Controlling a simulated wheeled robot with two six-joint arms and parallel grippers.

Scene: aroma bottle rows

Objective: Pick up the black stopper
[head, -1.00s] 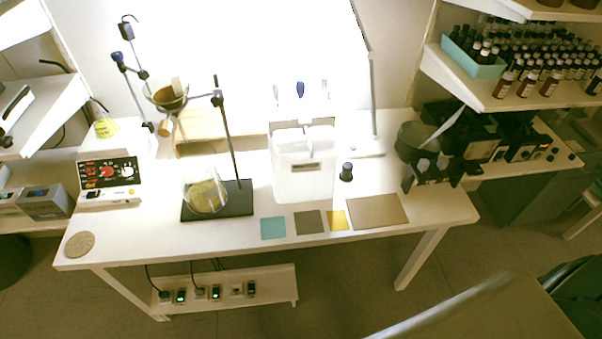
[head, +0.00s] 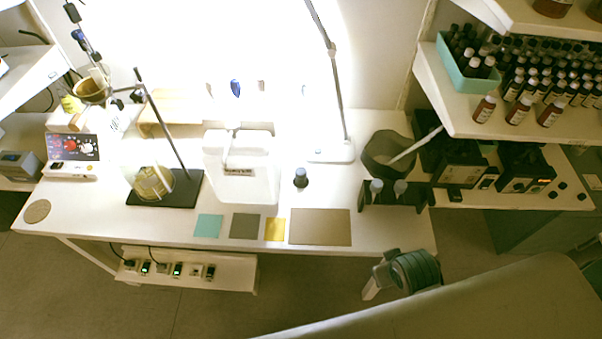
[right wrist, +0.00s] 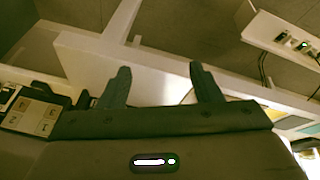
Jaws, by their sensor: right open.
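The black stopper (head: 301,178) stands upright on the white table (head: 330,193), right of the white plastic container, in the head view. Its top looks bluish grey. My right gripper (head: 374,279) is in front of the table's front edge at the lower right of the head view, well apart from the stopper. In the right wrist view its two fingers (right wrist: 162,85) are spread with nothing between them. I cannot make out the stopper in the right wrist view. My left gripper is not in view.
The white container (head: 241,187) stands left of the stopper. A dark rack (head: 393,195) with two pale-topped items and a dark beaker (head: 388,153) are to the right. A flat brown mat (head: 320,227) lies in front. A lamp base (head: 331,152) stands behind.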

